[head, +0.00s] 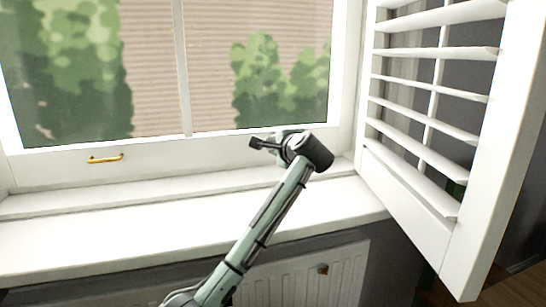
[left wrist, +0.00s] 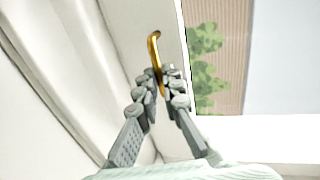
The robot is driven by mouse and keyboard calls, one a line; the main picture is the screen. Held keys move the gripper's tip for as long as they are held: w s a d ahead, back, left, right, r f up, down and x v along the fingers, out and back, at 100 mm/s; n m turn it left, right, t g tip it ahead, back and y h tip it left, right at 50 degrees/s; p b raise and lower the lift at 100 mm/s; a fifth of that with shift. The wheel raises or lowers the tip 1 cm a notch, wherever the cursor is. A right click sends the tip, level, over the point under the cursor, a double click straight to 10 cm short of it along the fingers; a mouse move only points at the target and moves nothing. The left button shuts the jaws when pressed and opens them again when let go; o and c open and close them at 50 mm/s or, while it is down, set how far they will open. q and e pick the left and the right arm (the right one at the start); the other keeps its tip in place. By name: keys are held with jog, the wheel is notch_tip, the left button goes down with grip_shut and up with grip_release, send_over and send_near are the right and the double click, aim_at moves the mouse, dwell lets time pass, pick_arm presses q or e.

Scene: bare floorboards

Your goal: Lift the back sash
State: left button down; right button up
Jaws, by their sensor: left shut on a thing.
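The white back sash (head: 60,168) spans the window behind the sill, with its bottom rail low in the head view. A gold handle (head: 105,158) on the left of this rail is free. My left gripper (head: 258,143) is at the right part of the rail. In the left wrist view, my left gripper (left wrist: 162,88) is shut on another gold handle (left wrist: 154,48), whose upper end shows beyond the fingers. That handle is hidden by the gripper in the head view. The sash looks down against the frame. My right gripper is not in view.
A white louvred shutter (head: 450,210) stands open at the right, close to my left arm's wrist. The white sill (head: 100,235) is bare. A white radiator (head: 300,285) is below it. Bushes and a brick wall show through the glass.

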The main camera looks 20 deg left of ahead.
pick_arm(q)
send_near(273, 100)
jog(key=w+a+f, duration=0.1)
jog(key=a, duration=0.3)
jog(key=shift+w+d+f+t, duration=0.15)
jog(key=shift+d+t, duration=0.05)
jog(key=shift+t, duration=0.1)
jog(key=c, duration=1.7)
grip_release()
jog(key=shift+f, duration=0.2)
jog(key=v, duration=1.2)
